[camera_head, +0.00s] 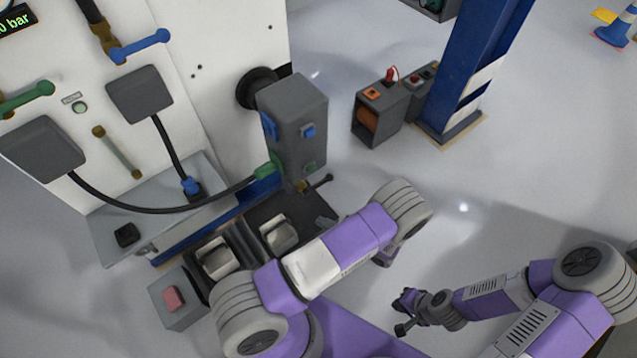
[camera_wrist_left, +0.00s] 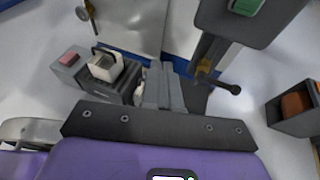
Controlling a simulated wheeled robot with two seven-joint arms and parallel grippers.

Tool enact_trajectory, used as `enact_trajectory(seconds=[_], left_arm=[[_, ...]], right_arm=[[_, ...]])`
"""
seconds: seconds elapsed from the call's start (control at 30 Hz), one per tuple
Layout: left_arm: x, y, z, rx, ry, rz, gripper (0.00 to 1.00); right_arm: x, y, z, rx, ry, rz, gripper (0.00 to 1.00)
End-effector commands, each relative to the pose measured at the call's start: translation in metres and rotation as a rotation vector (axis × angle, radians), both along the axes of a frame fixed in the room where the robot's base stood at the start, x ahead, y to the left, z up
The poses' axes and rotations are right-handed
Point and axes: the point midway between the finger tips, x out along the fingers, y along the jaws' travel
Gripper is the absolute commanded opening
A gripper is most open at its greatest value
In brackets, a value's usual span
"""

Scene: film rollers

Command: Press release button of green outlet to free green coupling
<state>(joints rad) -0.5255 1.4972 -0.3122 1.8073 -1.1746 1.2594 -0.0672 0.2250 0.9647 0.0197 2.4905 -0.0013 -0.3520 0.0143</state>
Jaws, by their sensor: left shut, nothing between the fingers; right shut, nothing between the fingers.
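The grey outlet block (camera_head: 290,125) stands on a post. A green coupling (camera_head: 267,171) sits at its lower left side, with a black hose running left. The small green release button (camera_head: 310,168) is low on the block's front face, below a blue button (camera_head: 308,130). The left wrist view shows a green patch (camera_wrist_left: 246,6) on the block's face. My right gripper (camera_head: 403,312) is shut and empty, low and apart from the block.
A black-knobbed lever (camera_head: 320,184) sticks out below the block. Rollers (camera_head: 277,234) and a box with a red button (camera_head: 173,299) stand below left. A grey bin (camera_head: 378,122) and a blue pillar (camera_head: 473,70) stand right. The floor between is clear.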

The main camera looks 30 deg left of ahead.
Motion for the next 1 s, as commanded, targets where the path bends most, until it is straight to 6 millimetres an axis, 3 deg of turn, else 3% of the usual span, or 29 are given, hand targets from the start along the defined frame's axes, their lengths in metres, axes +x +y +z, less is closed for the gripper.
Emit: enact_trajectory(seconds=[0.03,0.1,0.2,0.6,0.77,1.0], left_arm=[[0.021,-0.009,0.003,0.084,-0.032,-0.095,0.0],[0.042,-0.02,0.016,0.177,-0.072,-0.189,0.0],[0.06,-0.032,0.028,0.258,-0.114,-0.27,0.0],[0.067,-0.037,0.036,0.292,-0.133,-0.301,0.0],[0.071,-0.027,0.035,0.293,-0.132,-0.298,0.0],[0.087,0.016,0.034,0.293,-0.132,-0.294,0.0]], right_arm=[[0.0,0.0,-0.009,0.0,0.0,0.0,0.0],[0.0,0.0,-0.013,0.0,0.0,0.0,0.0],[0.0,0.0,-0.016,0.0,0.0,0.0,0.0],[0.0,0.0,-0.016,0.0,0.0,0.0,0.0],[0.0,0.0,-0.018,0.0,0.0,0.0,0.0],[0.0,0.0,-0.026,0.0,0.0,0.0,0.0]])
